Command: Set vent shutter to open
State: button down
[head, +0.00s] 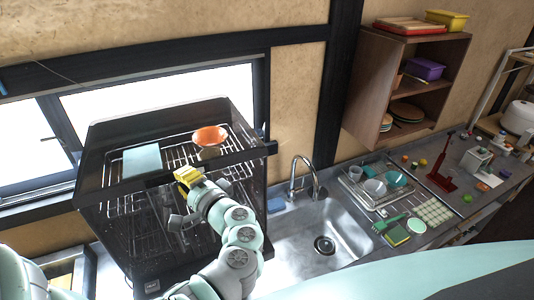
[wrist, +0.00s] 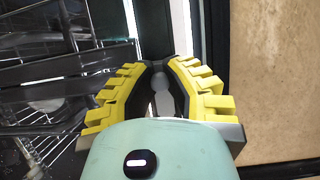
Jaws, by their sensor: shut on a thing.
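A dark glass-walled rack cabinet (head: 110,225) stands at the left in the head view, in front of the window. My gripper (head: 188,178), with yellow fingers, is at the cabinet's front, below its top edge. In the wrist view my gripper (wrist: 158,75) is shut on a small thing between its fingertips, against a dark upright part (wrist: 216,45). The held thing is mostly hidden by the fingers, and I cannot tell its shape. I cannot make out a clearly marked vent shutter or its setting.
An orange bowl (head: 210,136) and a pale blue box (head: 142,161) are on the cabinet's top rack. A sink (head: 318,232) and a dish rack (head: 356,190) with dishes are to the right. A wooden shelf (head: 376,75) hangs on the wall.

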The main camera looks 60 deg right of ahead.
jog(key=w+a, duration=0.1)
jog(key=w+a+b, duration=0.1)
jog(key=a, duration=0.1)
jog(key=w+a+b, duration=0.1)
jog(key=a, duration=0.1)
jog(key=shift+w+a+f, duration=0.15)
jog(key=shift+a, duration=0.05)
jog(key=shift+w+a+b, duration=0.25)
jog(key=shift+a+b, duration=0.15)
jog(key=c, duration=1)
grip_release()
jog(key=shift+a, duration=0.1)
jog(key=shift+o, duration=0.4)
jog(key=shift+s, duration=0.1)
jog(key=shift+s, duration=0.35)
send_near(147, 184)
jog(key=shift+s+a, duration=0.2)
jog(key=shift+s, duration=0.95)
jog(key=shift+s+a, duration=0.15)
jog(key=shift+s, duration=0.95)
